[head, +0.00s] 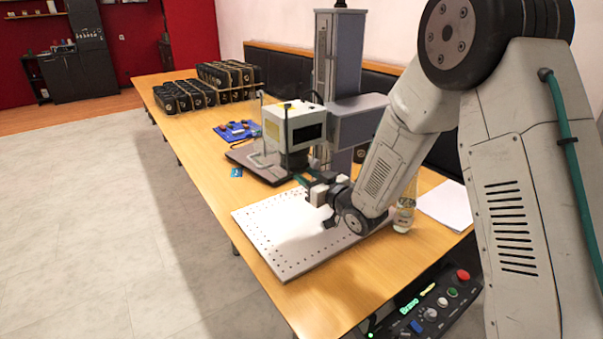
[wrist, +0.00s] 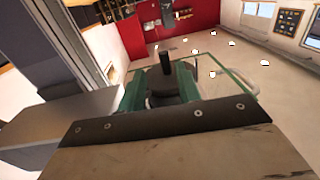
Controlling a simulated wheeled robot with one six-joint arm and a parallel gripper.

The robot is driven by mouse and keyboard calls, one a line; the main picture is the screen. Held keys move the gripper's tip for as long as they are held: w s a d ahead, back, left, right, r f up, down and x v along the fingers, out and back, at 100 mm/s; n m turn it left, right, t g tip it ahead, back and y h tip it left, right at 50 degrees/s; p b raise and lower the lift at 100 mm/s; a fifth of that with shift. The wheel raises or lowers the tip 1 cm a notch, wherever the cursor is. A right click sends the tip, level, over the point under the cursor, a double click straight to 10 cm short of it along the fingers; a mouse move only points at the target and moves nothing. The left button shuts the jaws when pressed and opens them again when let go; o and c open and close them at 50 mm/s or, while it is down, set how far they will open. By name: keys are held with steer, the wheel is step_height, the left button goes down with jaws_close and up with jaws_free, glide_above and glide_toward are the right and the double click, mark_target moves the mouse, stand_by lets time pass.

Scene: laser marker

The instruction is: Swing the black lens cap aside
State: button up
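The laser marker's white head (head: 292,125) hangs from the grey column. A dark cylindrical part (head: 293,160) is under it, and I cannot make out the black lens cap separately from it. My gripper (head: 302,181) is just below and right of this dark part, with its green fingers pointing toward it. In the wrist view the green fingers (wrist: 160,88) show beyond the gripper body, with a dark upright piece (wrist: 165,62) between or behind them. I cannot tell whether they touch it, nor whether they are open or shut.
A white perforated plate (head: 280,235) lies on the wooden table (head: 330,305) below my arm. A bottle (head: 404,215) and paper (head: 447,205) are at right. A blue mat (head: 237,131) and rows of black boxes (head: 185,97) stand farther back. A control panel (head: 430,308) is at front right.

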steer(key=shift+v, duration=2.3)
